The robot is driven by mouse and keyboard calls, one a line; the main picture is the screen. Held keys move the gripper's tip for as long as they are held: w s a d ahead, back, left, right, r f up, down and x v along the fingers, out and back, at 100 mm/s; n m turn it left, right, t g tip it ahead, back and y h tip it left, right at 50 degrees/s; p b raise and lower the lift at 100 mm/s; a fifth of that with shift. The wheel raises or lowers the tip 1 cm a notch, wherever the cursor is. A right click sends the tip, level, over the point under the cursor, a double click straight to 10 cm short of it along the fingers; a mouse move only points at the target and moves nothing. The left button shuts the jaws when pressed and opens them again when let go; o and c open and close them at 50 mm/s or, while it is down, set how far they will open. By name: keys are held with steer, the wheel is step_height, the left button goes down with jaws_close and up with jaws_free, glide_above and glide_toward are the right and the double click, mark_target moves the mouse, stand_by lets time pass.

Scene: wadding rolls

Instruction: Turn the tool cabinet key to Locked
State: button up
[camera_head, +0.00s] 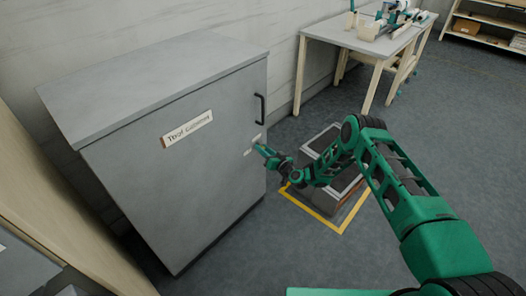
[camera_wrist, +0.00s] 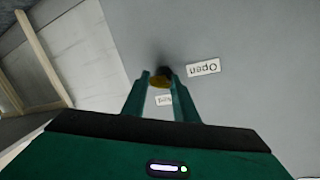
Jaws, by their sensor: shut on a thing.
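The grey tool cabinet (camera_head: 185,185) stands at the left in the head view, door closed, with a name plate (camera_head: 187,129) on its front. My gripper (camera_head: 260,150) reaches the door's right side, below the handle. In the wrist view my gripper (camera_wrist: 158,77) has its fingertips on both sides of a brass-coloured key (camera_wrist: 159,83) and is shut on it. A dark lock (camera_wrist: 164,70) sits just behind the key, partly hidden by the fingers. An "Open" label (camera_wrist: 203,68), upside down in this view, is right of the lock. A second label (camera_wrist: 164,100) shows between the fingers, its text unclear. The key's exact angle is hard to tell.
A black door handle (camera_head: 259,109) is above my gripper. A grey box with dark top panels (camera_head: 330,145) stands in a yellow floor outline (camera_head: 335,227), right of the cabinet under my arm. A workbench (camera_head: 365,40) and shelves (camera_head: 490,20) are behind. The right floor is clear.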

steer(key=m+g, duration=0.1)
steer(key=m, duration=0.2)
steer(key=m+g, duration=0.1)
steer(key=m, duration=0.3)
steer(key=w+d+m+g+y, duration=0.1)
steer(key=m, duration=0.2)
steer(key=shift+g, duration=0.3)
steer(key=shift+s+m, duration=0.1)
steer(key=shift+m, duration=0.2)
stand_by(0.3)
steer(key=o, duration=1.1)
steer(key=shift+c, duration=0.2)
steer(key=shift+s+a, duration=0.1)
steer(key=shift+a, duration=0.05)
steer(key=shift+s, duration=0.1)
steer(key=v, duration=1)
steer(key=shift+d, duration=0.4)
